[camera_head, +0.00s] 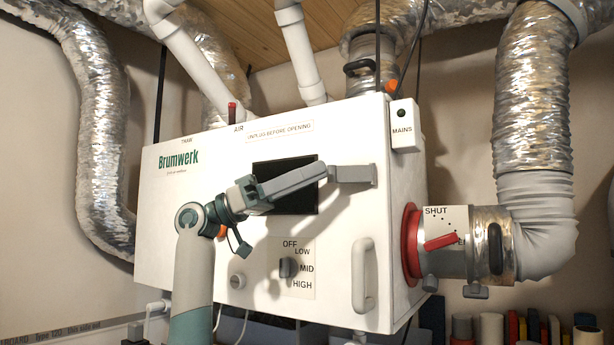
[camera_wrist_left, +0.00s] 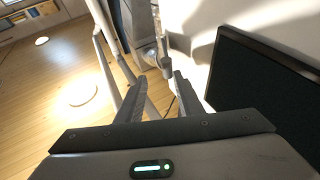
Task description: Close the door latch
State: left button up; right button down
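The white Brumwerk furnace (camera_head: 220,205) fills the middle of the head view. A grey latch piece (camera_head: 354,174) sticks out at the upper right of its front, right of the dark window (camera_head: 306,200). My left gripper (camera_head: 322,170) reaches across that window, its fingers pointing right at the latch piece. In the left wrist view the two fingers of the gripper (camera_wrist_left: 149,72) are apart, and a grey part, likely the latch (camera_wrist_left: 155,50), shows just beyond and between the tips. I cannot tell whether they touch it. My right gripper is not in view.
A white handle (camera_head: 362,275) stands out at the front's lower right. A mode knob (camera_head: 287,267) sits below the window. A duct damper with a red lever (camera_head: 440,242) projects on the right. The MAINS box (camera_head: 403,126) hangs at the upper right corner.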

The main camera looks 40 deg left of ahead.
pick_arm(q)
jog(key=shift+f, duration=0.1)
jog(key=w+a+b+v, duration=0.1)
jog(key=w+b+v, duration=0.1)
jog(key=v, duration=1.7)
jog(key=shift+a+f+b, duration=0.15)
jog(key=shift+a+b, duration=0.3)
jog(key=shift+b, duration=0.2)
dwell(1.3)
dwell(0.7)
